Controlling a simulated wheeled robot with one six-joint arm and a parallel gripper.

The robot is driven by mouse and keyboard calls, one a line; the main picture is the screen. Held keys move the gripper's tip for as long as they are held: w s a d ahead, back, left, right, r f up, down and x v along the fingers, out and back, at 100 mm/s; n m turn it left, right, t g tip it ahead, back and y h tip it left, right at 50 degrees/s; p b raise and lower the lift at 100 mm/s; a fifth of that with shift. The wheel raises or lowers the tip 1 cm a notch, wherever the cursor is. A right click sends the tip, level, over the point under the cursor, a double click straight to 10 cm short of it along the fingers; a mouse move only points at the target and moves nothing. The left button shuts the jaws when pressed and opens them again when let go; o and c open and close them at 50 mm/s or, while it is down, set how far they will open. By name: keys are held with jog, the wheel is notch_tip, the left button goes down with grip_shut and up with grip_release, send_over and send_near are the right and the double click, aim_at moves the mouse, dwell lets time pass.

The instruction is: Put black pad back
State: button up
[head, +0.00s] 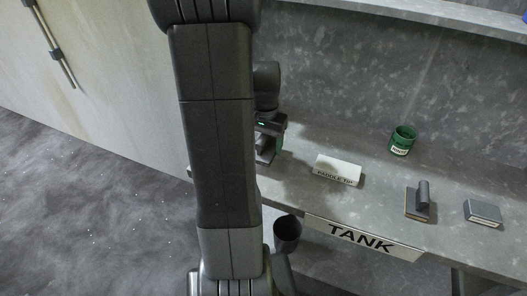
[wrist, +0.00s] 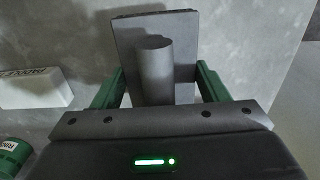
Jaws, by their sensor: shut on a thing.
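My gripper (wrist: 160,82) has two green fingers and is shut on a dark grey pad (wrist: 185,52) with a round upright handle. The pad's flat plate and handle fill the space between the fingers in the wrist view. In the head view my gripper (head: 270,142) is at the left end of the grey bench, partly hidden behind my own arm. Whether the pad touches the bench is hard to tell. A second pad with a dark handle (head: 418,203) stands on the bench at the right.
A white block lettered "PADDLE" (head: 338,170) lies on the bench (head: 300,148). A green jar (head: 402,140) and a grey block (head: 484,212) stand farther right. A wall closes the back.

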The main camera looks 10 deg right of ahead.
aim_at(265, 151)
jog(key=shift+f, duration=1.65)
jog(key=shift+f, duration=0.15)
jog(key=o, duration=1)
notch_tip(265, 151, up, 12)
jog(key=shift+r+p, duration=0.2)
jog(key=shift+p, duration=0.1)
